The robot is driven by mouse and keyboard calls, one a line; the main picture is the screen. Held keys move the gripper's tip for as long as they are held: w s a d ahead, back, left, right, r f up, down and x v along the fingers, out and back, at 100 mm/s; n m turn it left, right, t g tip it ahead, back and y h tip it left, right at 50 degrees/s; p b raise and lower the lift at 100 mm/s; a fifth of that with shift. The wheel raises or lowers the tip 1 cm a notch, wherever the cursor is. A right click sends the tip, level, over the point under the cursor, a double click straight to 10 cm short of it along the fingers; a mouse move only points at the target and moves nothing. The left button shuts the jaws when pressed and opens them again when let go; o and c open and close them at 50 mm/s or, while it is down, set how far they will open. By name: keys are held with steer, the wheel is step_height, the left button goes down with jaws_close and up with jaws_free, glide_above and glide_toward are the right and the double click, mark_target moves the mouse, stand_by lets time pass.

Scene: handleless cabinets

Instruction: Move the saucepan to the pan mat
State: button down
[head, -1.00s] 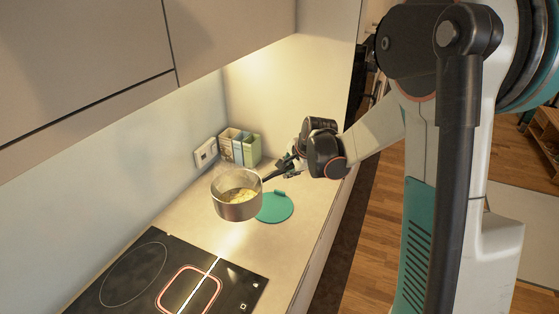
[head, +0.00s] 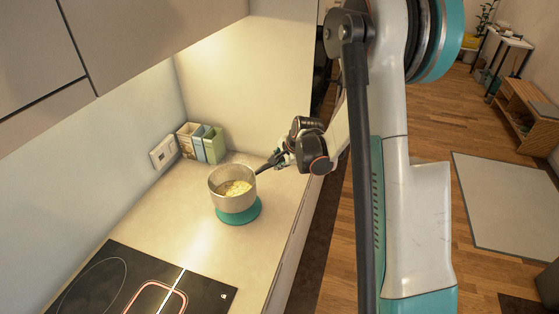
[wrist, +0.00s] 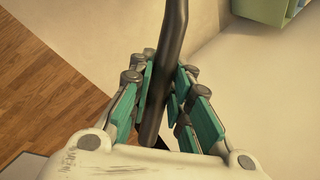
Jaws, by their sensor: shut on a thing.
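The saucepan (head: 232,199) is a steel pot with pale yellow food in it and a dark handle. In the head view it is upright over the round teal pan mat (head: 246,215), which shows below it and to its right. I cannot tell whether the pan touches the mat. My gripper (head: 279,163) is at the handle, right of the pan. In the wrist view, the teal-padded fingers of my gripper (wrist: 162,100) are shut around the dark saucepan handle (wrist: 171,50). The pan's bowl is out of the wrist view.
A black hob (head: 120,285) with a red-outlined zone lies at the front left. Several small boxes (head: 205,143) and a wall socket (head: 163,153) are at the back. Wall cabinets (head: 150,40) hang above. The counter (head: 195,240) between mat and hob is clear.

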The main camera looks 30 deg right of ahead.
steer(key=shift+b, duration=0.3)
step_height(320, 180, down, 6)
steer(key=b, duration=0.6)
steer(key=shift+f, duration=0.45)
stand_by(0.5)
steer(key=c, duration=1.4)
jaws_free()
steer(key=shift+r, duration=0.1)
